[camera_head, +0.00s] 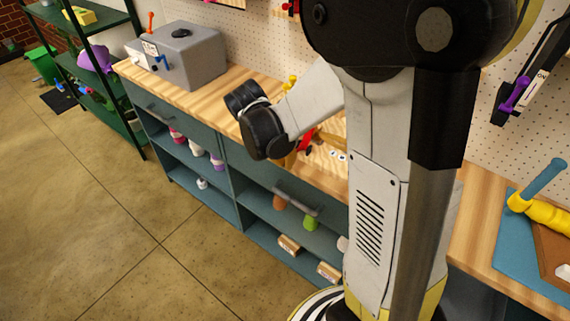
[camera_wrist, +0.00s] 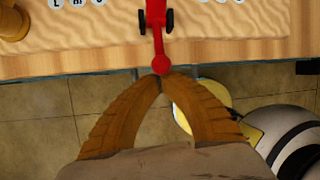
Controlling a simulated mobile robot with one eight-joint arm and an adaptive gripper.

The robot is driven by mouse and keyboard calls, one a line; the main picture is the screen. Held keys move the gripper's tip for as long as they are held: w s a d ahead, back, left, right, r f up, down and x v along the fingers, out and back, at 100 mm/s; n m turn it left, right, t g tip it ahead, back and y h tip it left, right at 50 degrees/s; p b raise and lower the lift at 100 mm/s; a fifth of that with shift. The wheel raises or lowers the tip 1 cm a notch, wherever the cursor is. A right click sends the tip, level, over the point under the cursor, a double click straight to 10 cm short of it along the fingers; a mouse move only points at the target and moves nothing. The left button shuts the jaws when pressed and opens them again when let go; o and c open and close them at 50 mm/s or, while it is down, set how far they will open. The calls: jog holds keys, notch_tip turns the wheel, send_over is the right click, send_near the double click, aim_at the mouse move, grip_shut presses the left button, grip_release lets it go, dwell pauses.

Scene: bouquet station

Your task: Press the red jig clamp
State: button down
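The red jig clamp (camera_wrist: 156,28) is at the top centre of the wrist view, above the wooden bench top. Its arm ends in a round red knob (camera_wrist: 161,65) that appears over the bench's front edge. My gripper (camera_wrist: 160,79) has two ribbed brown fingers whose tips meet just below the knob in the picture. I cannot tell whether the tips touch the knob. Nothing shows between the fingers. In the head view, red parts of the clamp (camera_head: 306,140) show beside my gripper (camera_head: 291,160), partly hidden by my arm.
The wooden bench (camera_wrist: 60,62) carries white lettered discs (camera_wrist: 77,3) and a yellow-brown round piece (camera_wrist: 12,22) near the clamp. A grey box machine (camera_head: 185,55) stands at the bench's left end. Shelves below hold small items. The floor (camera_head: 90,210) at left is clear.

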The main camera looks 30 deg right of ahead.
jog(key=shift+r, duration=0.1)
jog(key=shift+r+y+p, duration=0.2)
jog(key=shift+y+p, duration=0.1)
jog(key=shift+y, duration=0.1)
jog(key=shift+d+r+y, duration=0.1)
jog(key=shift+r+y, duration=0.15)
jog(key=shift+y, duration=0.05)
jog(key=r+p, duration=0.1)
jog(key=d+r+p, duration=0.1)
jog(key=r+y+p, duration=0.1)
jog(key=shift+w+d+r+g, duration=0.15)
jog(key=shift+w+g, duration=0.1)
jog(key=shift+g, duration=0.15)
jog(key=shift+w+d+r+p, duration=0.3)
jog(key=shift+d+r+p, duration=0.45)
jog(key=shift+r, duration=0.1)
jog(key=shift+w+d+r+p, duration=0.3)
jog(key=shift+d+r, duration=0.15)
jog(key=shift+d, duration=0.35)
